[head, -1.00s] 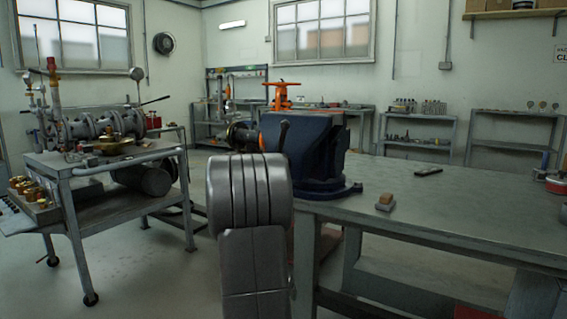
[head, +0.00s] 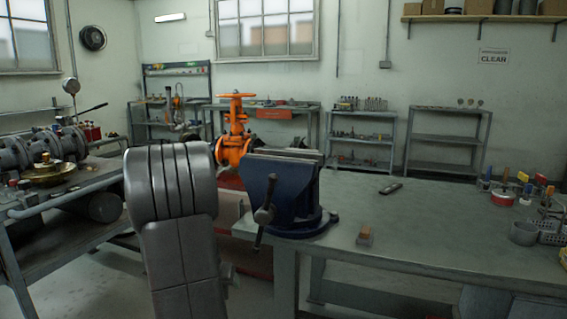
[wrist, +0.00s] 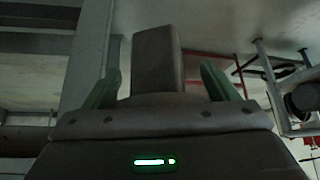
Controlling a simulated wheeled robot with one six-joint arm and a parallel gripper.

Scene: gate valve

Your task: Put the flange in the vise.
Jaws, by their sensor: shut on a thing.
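In the wrist view my gripper (wrist: 160,90) has its two green fingers well apart, one on each side of a dark grey-brown piece, the flange (wrist: 157,62). It shows as a wide, rounded lower part between the fingers with a narrower, block-like part rising from it. Dim light hides its finer shape. The blue vise (head: 283,195) stands on the near left corner of the bench, its dark handle hanging at its front left. The gap between its jaws is not clearly seen. In the head view my arm stands left of the vise, and the gripper and flange are not visible.
The grey bench (head: 440,225) runs right from the vise, with a small brush-like block (head: 364,235) and a dark flat item (head: 391,188) on it. An orange valve (head: 235,140) stands behind the vise. A cart (head: 65,215) with pipework stands at left.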

